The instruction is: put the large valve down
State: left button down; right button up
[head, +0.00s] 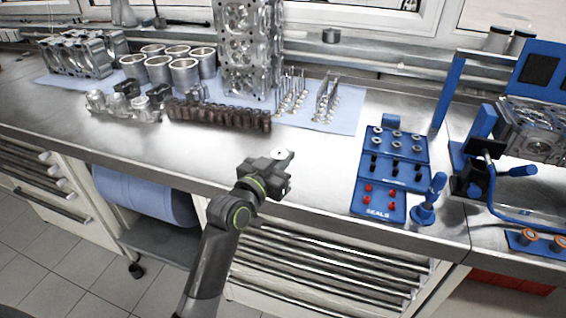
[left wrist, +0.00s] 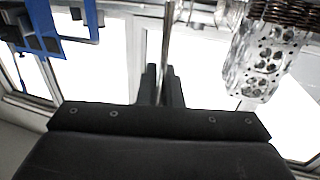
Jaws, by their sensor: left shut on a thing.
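My left gripper (head: 284,175) is over the front part of the steel bench, left of the blue seals tray. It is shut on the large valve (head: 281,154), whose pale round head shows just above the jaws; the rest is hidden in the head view. In the left wrist view the valve's thin bright stem (left wrist: 167,42) runs between the two dark fingers (left wrist: 163,88). Several other valves (head: 325,100) stand upright on the light blue mat (head: 347,118) behind. My right gripper is not in view.
The blue seals tray (head: 379,210) and a blue-handled tool (head: 428,205) stand to the right. The cylinder head (head: 247,45), a row of dark brown parts (head: 218,115) and cylinder liners (head: 185,73) are behind. Bare steel bench (head: 325,160) lies between mat and tray.

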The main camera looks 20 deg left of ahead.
pick_arm(q)
jog(key=shift+f, duration=0.3)
jog(key=shift+f, duration=0.15)
jog(key=c, duration=1.6)
grip_release()
jog(key=shift+r, duration=0.25)
jog(key=b+v, duration=0.1)
jog(key=v, duration=1.1)
